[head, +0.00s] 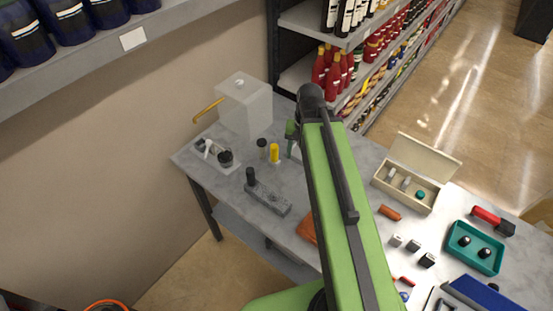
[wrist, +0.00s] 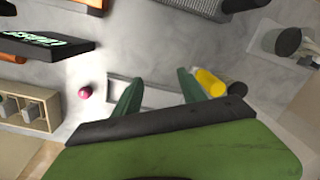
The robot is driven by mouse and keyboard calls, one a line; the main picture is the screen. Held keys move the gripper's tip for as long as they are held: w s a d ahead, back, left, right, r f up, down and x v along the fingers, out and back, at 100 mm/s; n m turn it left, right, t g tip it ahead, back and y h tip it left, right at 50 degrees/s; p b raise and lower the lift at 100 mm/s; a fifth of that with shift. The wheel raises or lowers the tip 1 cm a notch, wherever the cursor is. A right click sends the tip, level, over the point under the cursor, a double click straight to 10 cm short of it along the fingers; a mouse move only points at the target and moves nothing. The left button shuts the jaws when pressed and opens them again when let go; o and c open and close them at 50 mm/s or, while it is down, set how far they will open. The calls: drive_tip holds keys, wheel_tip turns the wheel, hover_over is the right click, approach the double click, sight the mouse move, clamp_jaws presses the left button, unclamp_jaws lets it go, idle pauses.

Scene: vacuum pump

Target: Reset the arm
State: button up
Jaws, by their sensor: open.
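My green arm (head: 345,200) reaches up across the middle of the head view, over the grey table (head: 225,150). Its dark wrist end is near the top centre. My gripper (wrist: 159,76) shows in the wrist view as two green fingers spread apart, with nothing held between them. A flat pale tray-like piece (wrist: 155,95) lies beyond and below the fingers. A yellow-capped bottle (wrist: 209,82) is close beside the right finger in the picture; I cannot tell if they touch. In the head view the arm hides most of the gripper and part of the table.
A whitish translucent tank (head: 245,105) stands at the table's back. A grey block with a black knob (head: 266,198) lies left of my arm. An open beige box (head: 408,180) and a teal tray (head: 474,248) are on the right. Stocked shelves (head: 310,20) rise behind.

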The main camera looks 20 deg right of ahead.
drive_tip(key=a+n, duration=0.5)
drive_tip(key=a, duration=0.4)
drive_tip(key=shift+a+h, duration=0.2)
drive_tip(key=shift+h, duration=0.2)
drive_tip(key=shift+s+f+b, duration=0.15)
drive_tip(key=shift+f+b, duration=0.8)
